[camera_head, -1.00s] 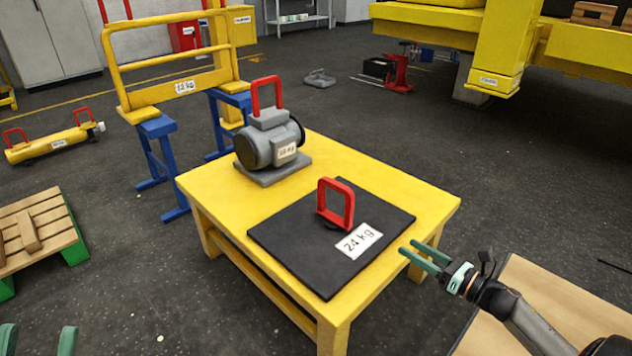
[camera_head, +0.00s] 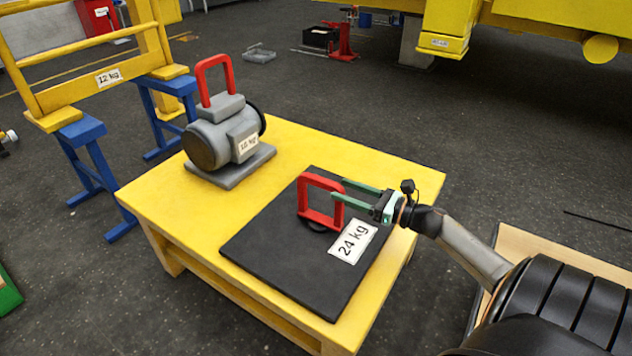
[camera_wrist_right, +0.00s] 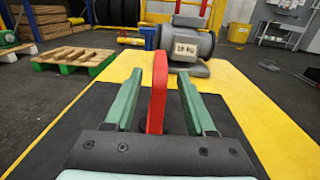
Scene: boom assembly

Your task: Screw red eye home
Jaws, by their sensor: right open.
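The red eye (camera_head: 322,199) is a squared red loop standing upright on the black 24 kg plate (camera_head: 290,256), which lies on the yellow table. My right gripper (camera_head: 341,190) is at the eye, coming in from the right with green fingers. In the right wrist view the red eye (camera_wrist_right: 158,92) stands edge-on between the two open fingers (camera_wrist_right: 160,100), with a gap on each side. The eye's foot is partly hidden by the gripper body there. My left gripper is not in view.
A grey 18 kg motor (camera_head: 222,140) with its own red handle stands on the yellow table (camera_head: 150,195) behind the plate. A yellow 12 kg frame (camera_head: 105,75) rests on blue stands at the left. A wooden surface (camera_head: 520,250) lies at the right.

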